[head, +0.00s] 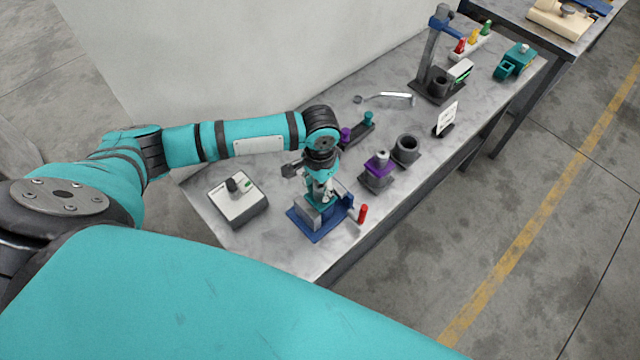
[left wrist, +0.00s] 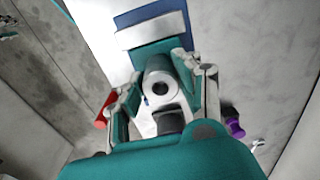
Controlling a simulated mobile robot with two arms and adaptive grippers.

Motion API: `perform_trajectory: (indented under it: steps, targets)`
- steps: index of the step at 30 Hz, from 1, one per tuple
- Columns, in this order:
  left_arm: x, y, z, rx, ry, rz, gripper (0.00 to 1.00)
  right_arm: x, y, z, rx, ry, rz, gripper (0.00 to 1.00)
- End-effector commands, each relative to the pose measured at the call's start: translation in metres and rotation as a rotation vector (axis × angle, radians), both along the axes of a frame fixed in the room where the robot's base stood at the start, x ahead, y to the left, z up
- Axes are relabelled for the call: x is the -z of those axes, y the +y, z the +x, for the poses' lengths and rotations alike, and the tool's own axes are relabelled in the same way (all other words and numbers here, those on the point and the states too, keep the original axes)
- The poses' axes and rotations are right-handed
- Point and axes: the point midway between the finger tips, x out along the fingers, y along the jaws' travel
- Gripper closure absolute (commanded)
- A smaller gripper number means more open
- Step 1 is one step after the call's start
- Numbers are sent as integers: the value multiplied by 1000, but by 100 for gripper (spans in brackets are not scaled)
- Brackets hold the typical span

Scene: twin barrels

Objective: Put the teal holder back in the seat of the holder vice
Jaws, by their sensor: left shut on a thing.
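My left gripper (head: 322,186) points down over the holder vice (head: 316,226), a grey block with a blue jaw on a blue base plate. The gripper is shut on the teal holder (head: 327,200), which is mostly hidden by the fingers. In the left wrist view, the holder's pale round top with a dark bore (left wrist: 162,88) sits between the fingertips of my left gripper (left wrist: 162,92). The grey and blue vice (left wrist: 150,32) is just beyond. I cannot tell whether the holder rests in the seat or is above it. My right gripper is out of view.
A control box (head: 238,200) is at left. The bench's front edge is close to the vice.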

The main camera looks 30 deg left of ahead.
Motion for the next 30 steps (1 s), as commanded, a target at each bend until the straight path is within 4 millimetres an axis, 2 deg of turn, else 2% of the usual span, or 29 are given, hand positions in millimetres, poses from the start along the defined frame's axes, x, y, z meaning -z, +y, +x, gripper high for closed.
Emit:
perform_trajectory:
  steps: [5, 6, 12, 19, 23, 26, 30]
  targets:
    - [3, 0, 1, 0, -2, -2, 100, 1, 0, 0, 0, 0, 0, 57]
    - [4, 0, 1, 0, -2, -2, 65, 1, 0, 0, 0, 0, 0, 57]
    - [4, 0, 0, 0, -2, -1, 39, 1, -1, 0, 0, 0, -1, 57]
    - [5, 0, -1, -1, 2, 1, 39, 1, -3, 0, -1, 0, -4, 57]
    - [-1, 0, 0, -1, 0, 0, 39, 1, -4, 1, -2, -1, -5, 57]
    - [-15, 0, 0, -1, -2, -2, 39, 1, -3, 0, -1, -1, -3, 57]
    - [-45, 0, 1, 1, -6, -2, 39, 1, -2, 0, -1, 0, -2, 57]
